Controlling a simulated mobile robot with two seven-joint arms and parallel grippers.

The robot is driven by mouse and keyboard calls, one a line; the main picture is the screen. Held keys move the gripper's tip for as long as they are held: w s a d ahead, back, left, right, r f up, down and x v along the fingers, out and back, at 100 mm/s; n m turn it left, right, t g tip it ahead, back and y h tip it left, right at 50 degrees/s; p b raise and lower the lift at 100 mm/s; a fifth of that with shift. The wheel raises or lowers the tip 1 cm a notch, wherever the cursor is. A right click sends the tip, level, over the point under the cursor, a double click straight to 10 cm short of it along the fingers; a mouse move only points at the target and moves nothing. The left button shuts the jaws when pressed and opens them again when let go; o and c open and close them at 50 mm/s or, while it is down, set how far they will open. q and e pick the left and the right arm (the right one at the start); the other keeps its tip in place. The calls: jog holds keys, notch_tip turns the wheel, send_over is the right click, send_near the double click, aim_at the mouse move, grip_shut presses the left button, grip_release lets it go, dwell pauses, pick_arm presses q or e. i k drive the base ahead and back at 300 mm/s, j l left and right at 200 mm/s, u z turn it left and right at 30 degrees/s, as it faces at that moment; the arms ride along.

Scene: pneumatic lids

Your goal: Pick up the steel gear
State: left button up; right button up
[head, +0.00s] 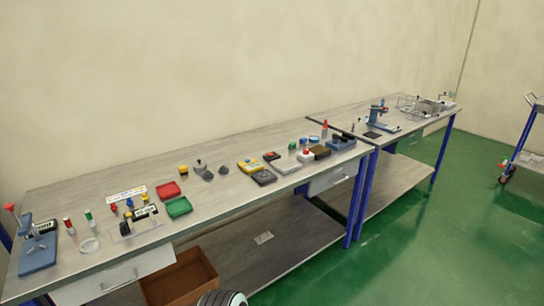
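I cannot make out the steel gear for certain. A few small grey metal-looking parts (208,175) lie near the middle of the long workbench (120,195), to the right of the red and green trays. They are too small in the head view to tell whether one is a gear. Neither of my grippers is in view. A rounded dark and white part at the bottom edge seems to be mine.
A red tray (167,190) and a green tray (179,207) sit left of the grey parts. A blue press (38,247) stands at the left end. A second bench (400,120) adjoins on the right. A brown box (180,277) is below; green floor lies open in front.

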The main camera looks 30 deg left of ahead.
aim_at(223, 170)
jog(key=i+u, duration=0.4)
jog(key=i+l+u, duration=0.5)
jog(key=i+u, duration=0.25)
jog(key=i+l+u, duration=0.15)
jog(key=u, duration=0.3)
jog(key=i+l+u, duration=0.1)
jog(key=l+u, duration=0.15)
jog(key=u, duration=0.15)
jog(key=l+u, duration=0.25)
jog(key=u, duration=0.2)
jog(key=i, duration=0.05)
